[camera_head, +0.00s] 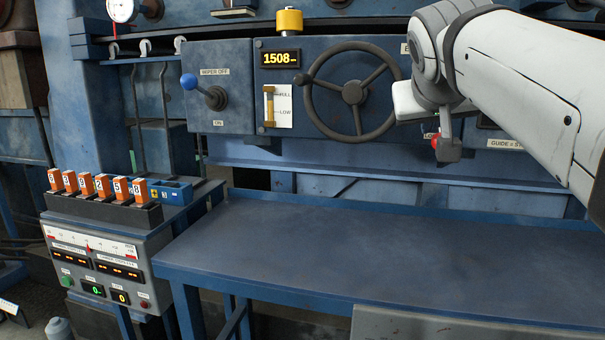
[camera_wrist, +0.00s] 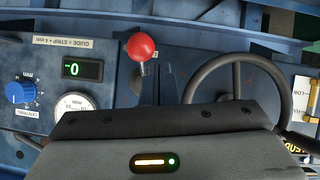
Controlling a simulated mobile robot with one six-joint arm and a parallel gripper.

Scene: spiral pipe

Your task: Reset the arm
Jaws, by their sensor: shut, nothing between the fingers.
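My white arm (camera_head: 515,85) reaches in from the upper right in the head view. My gripper (camera_head: 448,152) points down in front of the blue machine panel, right of the dark handwheel (camera_head: 354,93). It looks shut and empty. A red ball knob (camera_head: 435,141) shows close beside the fingers; in the wrist view the red knob (camera_wrist: 141,47) stands clear above my gripper's dark body (camera_wrist: 160,122). The wrist picture is upside down, with the handwheel (camera_wrist: 236,93) to the right. I cannot tell whether the gripper touches the knob.
A blue table (camera_head: 370,250) below is bare. A blue-knobbed wiper lever (camera_head: 205,92) is on the left of the panel. A control box (camera_head: 110,255) with several orange numbered blocks (camera_head: 101,186) stands at left. A display (camera_head: 281,59) reads 1508.

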